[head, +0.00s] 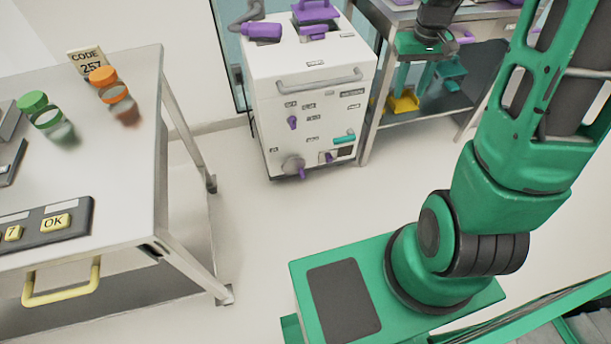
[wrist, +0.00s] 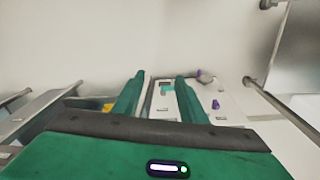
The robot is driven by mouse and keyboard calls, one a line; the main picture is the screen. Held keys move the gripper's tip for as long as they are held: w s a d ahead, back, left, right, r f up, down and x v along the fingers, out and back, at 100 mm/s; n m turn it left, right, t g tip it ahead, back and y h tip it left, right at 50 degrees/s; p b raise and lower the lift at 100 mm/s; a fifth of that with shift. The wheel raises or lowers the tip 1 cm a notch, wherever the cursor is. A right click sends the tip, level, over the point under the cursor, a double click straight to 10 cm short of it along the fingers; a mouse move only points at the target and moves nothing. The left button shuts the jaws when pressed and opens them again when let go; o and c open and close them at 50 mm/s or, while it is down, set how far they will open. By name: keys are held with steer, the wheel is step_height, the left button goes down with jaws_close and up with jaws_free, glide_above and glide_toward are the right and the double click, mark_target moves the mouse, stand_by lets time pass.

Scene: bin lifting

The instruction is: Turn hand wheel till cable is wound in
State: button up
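A white wheeled-looking cabinet (head: 330,92) stands against the back wall. Low on its front is a small grey round wheel (head: 292,164) with a purple handle (head: 301,174), which I take for the hand wheel. The wheel also shows small in the wrist view (wrist: 206,79), beyond and right of my fingers. My gripper (head: 412,82) hangs to the right of the cabinet, apart from the wheel. In the wrist view my gripper (wrist: 160,80) has its two green fingers spread, with nothing held between them. I cannot make out a cable.
The cabinet front has a grey bar handle (head: 318,80), a purple knob (head: 292,122) and a teal lever (head: 344,138). A steel bench (head: 430,108) with yellow and teal items stands right of it. A table (head: 120,150) with jars is at left. The floor (head: 250,230) between is clear.

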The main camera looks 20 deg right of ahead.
steer(key=w+a+f+n, duration=0.1)
steer(key=w+f+n, duration=0.1)
steer(key=w+f, duration=0.95)
steer(key=t+y, duration=0.4)
steer(key=y, duration=0.1)
glide_toward(304, 175)
steer(key=x, duration=0.9)
steer(key=shift+w, duration=0.15)
steer(key=shift+d, duration=0.1)
jaws_close()
steer(key=shift+f+y, duration=0.1)
steer(key=shift+y, duration=0.2)
